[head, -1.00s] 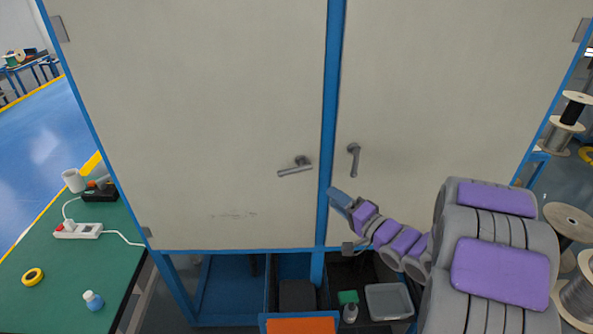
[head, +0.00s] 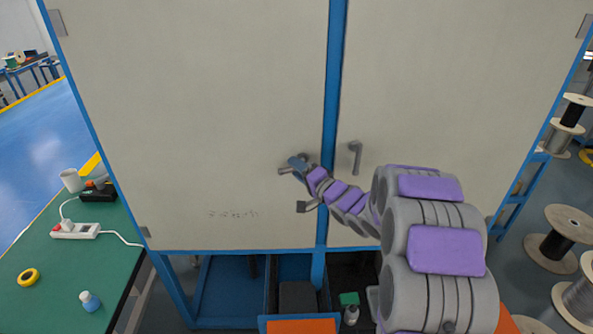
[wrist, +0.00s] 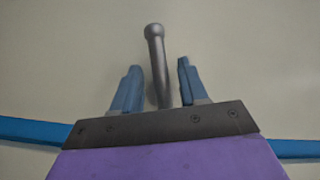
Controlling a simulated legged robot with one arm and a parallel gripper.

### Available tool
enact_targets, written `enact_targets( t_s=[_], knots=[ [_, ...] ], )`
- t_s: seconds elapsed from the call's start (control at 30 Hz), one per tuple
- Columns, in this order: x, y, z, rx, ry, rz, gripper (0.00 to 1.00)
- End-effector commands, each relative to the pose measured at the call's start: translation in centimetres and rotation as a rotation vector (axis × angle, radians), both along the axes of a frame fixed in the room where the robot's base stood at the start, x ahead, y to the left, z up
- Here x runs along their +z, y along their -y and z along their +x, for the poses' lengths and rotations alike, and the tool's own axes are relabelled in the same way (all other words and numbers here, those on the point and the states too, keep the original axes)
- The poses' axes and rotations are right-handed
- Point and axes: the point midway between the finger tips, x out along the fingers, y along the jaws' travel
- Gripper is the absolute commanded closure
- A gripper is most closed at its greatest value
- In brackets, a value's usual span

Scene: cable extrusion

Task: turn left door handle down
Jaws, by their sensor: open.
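The left door handle (head: 284,171) is a grey metal lever on the left cream door. It lies near level, its free end pointing left and slightly down. My gripper (head: 297,164) is at this handle and hides part of it in the head view. In the wrist view the handle (wrist: 156,60) runs between the two blue fingers of my gripper (wrist: 158,82), with a rounded end beyond the fingertips. The fingers are open, with a gap visible on both sides of the lever. Whether a finger touches it I cannot tell.
The right door handle (head: 356,158) hangs down on the right door. A blue post (head: 332,90) stands between the doors. A green table (head: 55,275) with a power strip (head: 76,230) is at the left. Wire spools (head: 548,245) stand at the right.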

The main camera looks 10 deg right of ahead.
Motion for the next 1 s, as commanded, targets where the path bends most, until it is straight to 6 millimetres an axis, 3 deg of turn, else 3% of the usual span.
enact_targets(
  t_s=[0.4, 0.83, 1.0],
  knots=[
    [-0.10, -0.39, 0.67, -0.001, -0.002, 0.000, 0.57],
    [-0.19, -0.37, 0.69, 0.000, -0.005, 0.000, 0.98],
    [-0.29, -0.38, 0.72, -0.001, -0.006, 0.000, 1.00]
  ],
)
